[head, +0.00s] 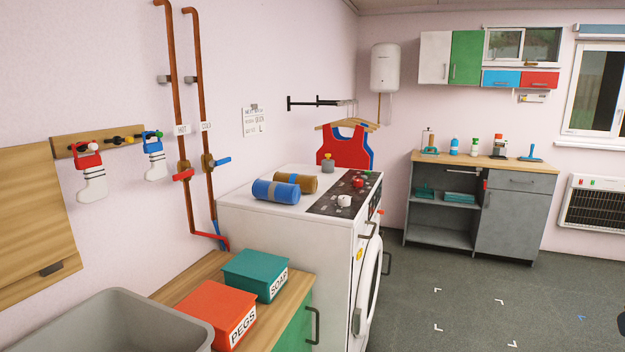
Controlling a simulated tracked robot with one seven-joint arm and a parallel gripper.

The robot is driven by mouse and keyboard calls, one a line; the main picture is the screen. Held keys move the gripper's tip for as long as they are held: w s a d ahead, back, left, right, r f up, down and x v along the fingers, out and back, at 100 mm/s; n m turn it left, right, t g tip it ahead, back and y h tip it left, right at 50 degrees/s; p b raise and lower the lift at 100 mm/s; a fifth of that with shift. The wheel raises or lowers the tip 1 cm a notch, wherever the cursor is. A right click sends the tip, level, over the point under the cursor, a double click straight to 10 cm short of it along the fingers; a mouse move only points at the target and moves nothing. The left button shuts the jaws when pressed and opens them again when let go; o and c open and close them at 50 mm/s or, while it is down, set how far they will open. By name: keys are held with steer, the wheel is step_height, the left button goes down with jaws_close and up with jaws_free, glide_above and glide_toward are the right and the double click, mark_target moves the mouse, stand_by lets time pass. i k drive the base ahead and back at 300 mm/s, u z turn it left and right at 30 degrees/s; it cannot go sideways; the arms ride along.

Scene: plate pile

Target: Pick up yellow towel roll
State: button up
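No plainly yellow roll shows; the closest is a brownish-mustard towel roll (307,184) with a blue band. It lies on its side on top of the white washing machine (240,207). A blue towel roll (264,190) with a grey band lies in front of it and to the left, partly covering it. From this view I cannot tell whether the two rolls touch. My gripper does not show in the head view.
Behind the rolls stands a small grey weight-like object (327,166); a dark control panel (345,194) is to the right. A red box (205,314), a teal box (255,275) and a grey tub (110,325) are nearer. Open floor (450,290) lies at right.

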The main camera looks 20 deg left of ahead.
mark_target(309, 184)
steer(key=u, duration=0.35)
steer(key=i, duration=1.1)
steer(key=u, duration=0.6)
steer(key=i, duration=0.4)
steer(key=u, duration=0.2)
steer(key=k, duration=0.9)
steer(key=u, duration=0.15)
steer(key=i, duration=0.9)
steer(key=z, duration=0.05)
